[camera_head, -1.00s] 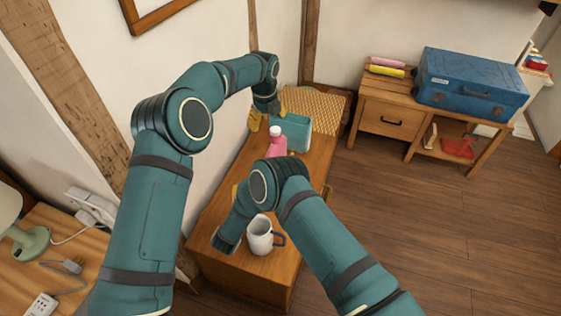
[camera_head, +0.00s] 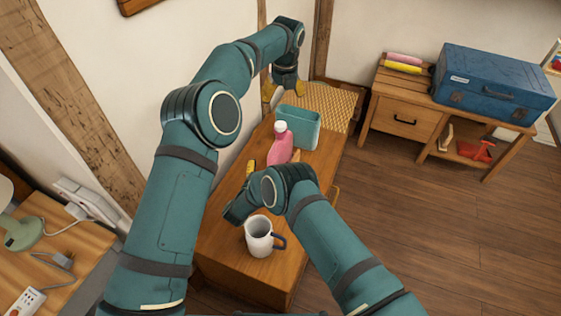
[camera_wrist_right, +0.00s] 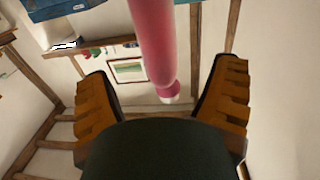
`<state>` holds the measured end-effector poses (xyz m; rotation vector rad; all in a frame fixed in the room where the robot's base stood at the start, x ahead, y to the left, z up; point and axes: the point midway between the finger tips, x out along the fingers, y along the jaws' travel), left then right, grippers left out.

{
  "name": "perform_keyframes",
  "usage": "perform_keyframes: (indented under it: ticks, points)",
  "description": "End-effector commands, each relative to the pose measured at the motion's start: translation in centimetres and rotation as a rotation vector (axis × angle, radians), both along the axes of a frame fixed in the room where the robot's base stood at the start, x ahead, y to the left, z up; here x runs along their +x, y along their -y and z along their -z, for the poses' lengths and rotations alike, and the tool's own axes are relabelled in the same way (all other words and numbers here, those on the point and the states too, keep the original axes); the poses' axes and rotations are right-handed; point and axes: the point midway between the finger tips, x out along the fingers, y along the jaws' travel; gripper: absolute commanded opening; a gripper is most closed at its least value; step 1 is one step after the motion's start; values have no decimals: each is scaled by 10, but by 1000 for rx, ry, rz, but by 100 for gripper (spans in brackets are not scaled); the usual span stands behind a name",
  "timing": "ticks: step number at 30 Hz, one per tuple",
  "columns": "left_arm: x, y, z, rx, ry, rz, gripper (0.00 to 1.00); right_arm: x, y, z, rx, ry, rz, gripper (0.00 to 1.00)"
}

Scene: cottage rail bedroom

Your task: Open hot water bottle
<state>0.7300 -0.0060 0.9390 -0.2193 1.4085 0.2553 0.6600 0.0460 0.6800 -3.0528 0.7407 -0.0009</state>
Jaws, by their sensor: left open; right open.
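The pink hot water bottle (camera_head: 279,151) with a white cap (camera_head: 281,127) stands upright on the wooden chest, in front of a teal bin. My left gripper (camera_head: 284,92) is open and empty, beyond the bottle near the bin and the wall. My right gripper is mostly hidden behind its own arm in the head view; one yellow finger (camera_head: 250,168) shows left of the bottle's base. In the right wrist view my right gripper (camera_wrist_right: 165,88) is open, and the pink bottle (camera_wrist_right: 155,40) shows between its spread fingers. I cannot tell if they touch it.
A white mug (camera_head: 259,238) stands on the near end of the chest (camera_head: 232,258), close to my right arm. The teal bin (camera_head: 304,129) and a woven mat (camera_head: 325,100) are at the far end. A wooden cabinet (camera_head: 403,119) with a blue case (camera_head: 490,84) stands right.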

Motion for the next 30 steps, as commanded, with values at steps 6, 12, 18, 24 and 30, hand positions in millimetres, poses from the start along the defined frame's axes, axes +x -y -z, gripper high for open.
perform_keyframes:
  ticks: [6, 12, 18, 24, 30]
  points:
    - [0, 0, 0, 0, 0, 0, 76, 28, 15, 1, 0, 0, 1, 85]
    - [0, 0, 0, 0, 0, -1, 76, 40, 20, 0, 0, 0, 0, 85]
    - [0, 0, 0, 0, 0, -1, 76, 41, 21, 0, 0, 0, 0, 85]
    - [0, 0, 0, 0, 0, -1, 76, 41, 21, 0, 0, 0, 0, 57]
    - [0, 0, 0, 0, 0, -1, 77, 41, 21, 0, 0, 0, 0, 0]
